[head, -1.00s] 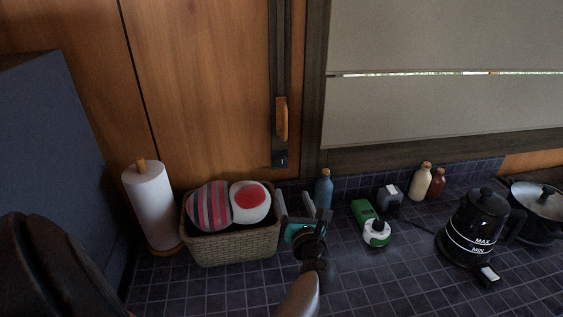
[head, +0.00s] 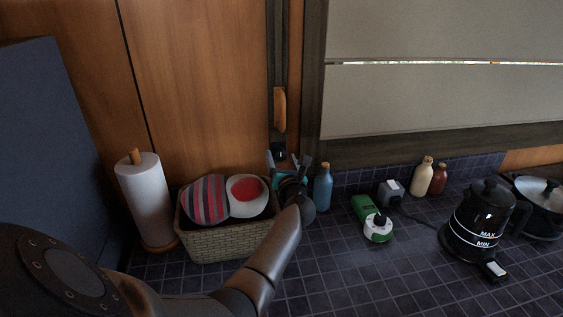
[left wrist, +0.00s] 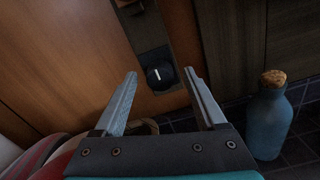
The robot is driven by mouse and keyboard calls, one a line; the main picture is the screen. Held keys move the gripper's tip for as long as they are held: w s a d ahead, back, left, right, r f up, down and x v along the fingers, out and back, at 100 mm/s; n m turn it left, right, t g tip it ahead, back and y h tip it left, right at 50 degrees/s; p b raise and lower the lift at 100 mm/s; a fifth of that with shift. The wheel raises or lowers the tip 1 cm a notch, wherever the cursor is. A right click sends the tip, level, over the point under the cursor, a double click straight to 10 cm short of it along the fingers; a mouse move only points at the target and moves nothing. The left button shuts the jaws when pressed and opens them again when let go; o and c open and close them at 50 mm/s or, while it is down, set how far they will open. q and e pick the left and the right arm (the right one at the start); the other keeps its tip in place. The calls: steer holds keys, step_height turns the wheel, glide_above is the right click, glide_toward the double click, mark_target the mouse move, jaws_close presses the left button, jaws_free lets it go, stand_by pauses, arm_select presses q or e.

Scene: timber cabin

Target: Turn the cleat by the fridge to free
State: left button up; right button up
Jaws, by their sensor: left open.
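A dark turning piece with a white mark (head: 280,155), which looks like the cleat, sits on a small plate at the foot of a dark upright rail. In the left wrist view the round dark piece (left wrist: 158,80) shows its short white line close to upright. My left gripper (head: 288,161) is open and empty, just in front of and below it. In the left wrist view the piece appears between and beyond the fingertips (left wrist: 160,72), with no visible contact. A wooden handle (head: 280,108) is higher on the rail. My right gripper is out of view.
A wicker basket (head: 225,243) with striped and red-white items stands left of the gripper, beside a paper roll (head: 148,198). A blue corked bottle (head: 322,188) stands close on the right. A green-and-white device (head: 374,222) and a kettle (head: 484,222) are farther right. A blue-grey panel (head: 45,140) is left.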

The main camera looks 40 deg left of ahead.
arm_select(q)
jaws_close()
stand_by(0.6)
